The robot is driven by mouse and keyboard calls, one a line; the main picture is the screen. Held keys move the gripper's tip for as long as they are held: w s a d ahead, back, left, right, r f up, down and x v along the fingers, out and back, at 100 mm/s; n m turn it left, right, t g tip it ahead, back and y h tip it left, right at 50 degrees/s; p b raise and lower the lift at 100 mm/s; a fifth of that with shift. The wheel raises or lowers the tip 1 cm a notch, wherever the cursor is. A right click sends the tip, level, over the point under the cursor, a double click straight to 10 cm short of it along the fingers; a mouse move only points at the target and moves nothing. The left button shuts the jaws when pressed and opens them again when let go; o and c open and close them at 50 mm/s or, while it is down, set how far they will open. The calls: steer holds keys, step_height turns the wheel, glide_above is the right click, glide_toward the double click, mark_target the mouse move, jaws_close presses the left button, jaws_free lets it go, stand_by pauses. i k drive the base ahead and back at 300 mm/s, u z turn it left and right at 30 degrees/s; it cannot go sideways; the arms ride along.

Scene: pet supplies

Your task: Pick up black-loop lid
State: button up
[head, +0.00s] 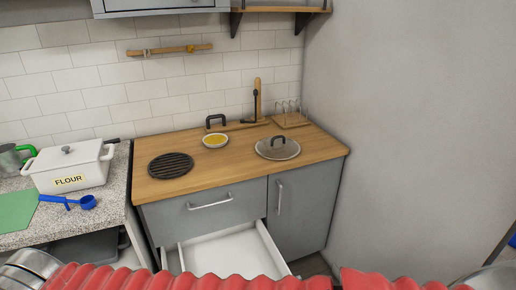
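A round lid (291,152) with a grey rim and a black loop handle lies flat on the right part of the wooden counter (215,171). Its handle points up. A second black loop (216,119) stands behind a small bowl of yellow contents (215,140); what it belongs to is unclear. My gripper is not in view.
A slatted black trivet (170,165) lies on the counter's left. A wooden rack (291,120) stands behind the lid, near an upright wooden piece (258,98). A white drawer (230,255) is open below. A white FLOUR container (70,168) stands left. A wall borders the right.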

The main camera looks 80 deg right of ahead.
mark_target(280, 147)
steer(key=u, duration=0.25)
steer(key=k, duration=2.3)
steer(key=z, duration=1.15)
steer(key=i, duration=0.25)
steer(key=z, duration=0.15)
